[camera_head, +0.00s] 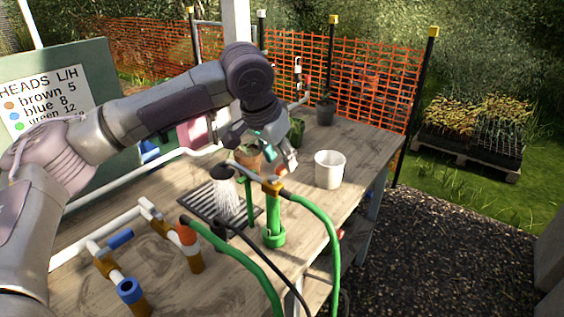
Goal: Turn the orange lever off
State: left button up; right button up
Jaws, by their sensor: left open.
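An orange fitting (187,234) sits on a brown upright pipe at the front of the bench, beside a green hose. I cannot tell whether this piece is the orange lever. A yellow-brown fitting (271,187) tops a green standpipe (274,215), with hoses running from it. My left gripper (266,158) reaches over from the left, pointing down above and just behind this standpipe. It is open, and its fingers partly cover a terracotta pot (246,156). No contact with a lever is visible. My right gripper is not in view.
A white cup (329,169) stands right of my gripper. A blue handle (120,239) and a blue-ringed pipe end (129,290) are on the white pipework at left. Green hoses (323,230) cross the bench's front edge. A lettered board (55,95) stands behind my arm.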

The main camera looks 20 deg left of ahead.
pick_arm(q)
jog(key=shift+x, duration=1.15)
